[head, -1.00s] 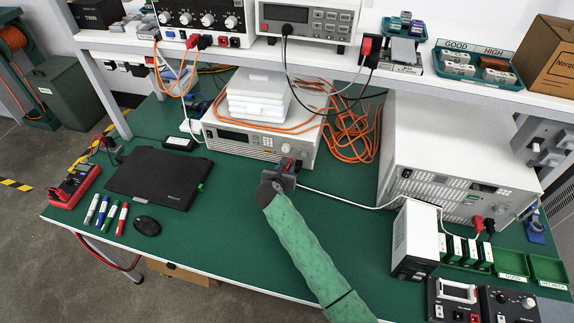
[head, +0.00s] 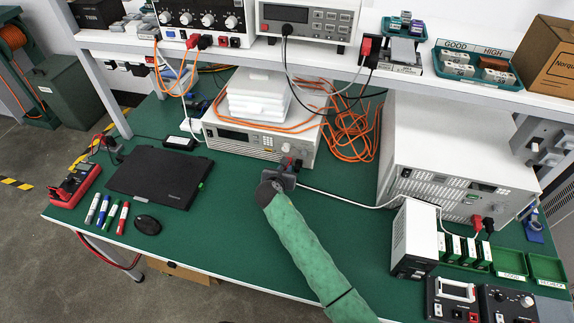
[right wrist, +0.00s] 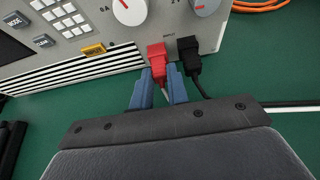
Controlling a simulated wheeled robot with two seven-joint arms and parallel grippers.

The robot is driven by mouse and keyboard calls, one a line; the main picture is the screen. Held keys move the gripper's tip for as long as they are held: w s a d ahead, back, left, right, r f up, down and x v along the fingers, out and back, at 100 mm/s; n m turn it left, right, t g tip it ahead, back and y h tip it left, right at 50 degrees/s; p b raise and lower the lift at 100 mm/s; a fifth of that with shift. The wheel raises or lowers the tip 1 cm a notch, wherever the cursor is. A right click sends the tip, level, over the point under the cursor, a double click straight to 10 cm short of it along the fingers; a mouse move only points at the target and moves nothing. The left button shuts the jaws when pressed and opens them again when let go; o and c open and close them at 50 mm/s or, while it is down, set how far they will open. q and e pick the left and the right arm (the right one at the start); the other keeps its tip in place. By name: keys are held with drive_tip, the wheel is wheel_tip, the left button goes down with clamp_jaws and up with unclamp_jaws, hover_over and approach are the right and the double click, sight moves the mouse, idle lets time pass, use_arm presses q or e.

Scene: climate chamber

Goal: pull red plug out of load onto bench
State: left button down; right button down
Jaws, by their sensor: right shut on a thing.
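The load is the light grey instrument (head: 236,138) at the middle of the green bench, with a display and knobs; its front panel (right wrist: 100,35) shows close up in the right wrist view. The red plug (right wrist: 156,58) stands at the panel's lower edge, by the INPUT label, with a black plug (right wrist: 191,55) just to its right. My right gripper (right wrist: 160,82) is shut on the red plug, its blue fingers on either side. The plug looks to be still at its socket; the contact is hidden. In the head view the right gripper (head: 288,168) reaches the load's right front. My left gripper is not in view.
White boxes (head: 256,98) and an orange cable (head: 350,130) lie on and beside the load. A white cable (head: 345,201) runs right to a large grey instrument (head: 440,150). A black laptop (head: 158,177) lies left. Bare bench (head: 235,225) is free in front of the load.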

drive_tip(key=shift+s+p, duration=0.25)
drive_tip(key=shift+p, duration=0.1)
idle(0.6)
drive_tip(key=shift+s+a+r, duration=0.1)
drive_tip(key=shift+s+a, duration=0.05)
drive_tip(key=shift+s, duration=0.15)
drive_tip(key=shift+s+a+p, duration=0.15)
drive_tip(key=shift+s+p, duration=0.5)
drive_tip(key=shift+p, duration=0.05)
drive_tip(key=shift+s+a+p, duration=0.15)
drive_tip(key=shift+s+p, duration=0.45)
drive_tip(key=shift+p, duration=0.05)
drive_tip(key=shift+s+a+p, duration=0.15)
drive_tip(key=shift+s+p, duration=0.2)
drive_tip(key=shift+s, duration=0.05)
drive_tip(key=shift+s+a+p, duration=0.2)
drive_tip(key=shift+s+p, duration=0.3)
drive_tip(key=shift+s, duration=0.3)
drive_tip(key=shift+s+a+p, duration=0.2)
drive_tip(key=shift+s+p, duration=0.25)
drive_tip(key=shift+s, duration=0.3)
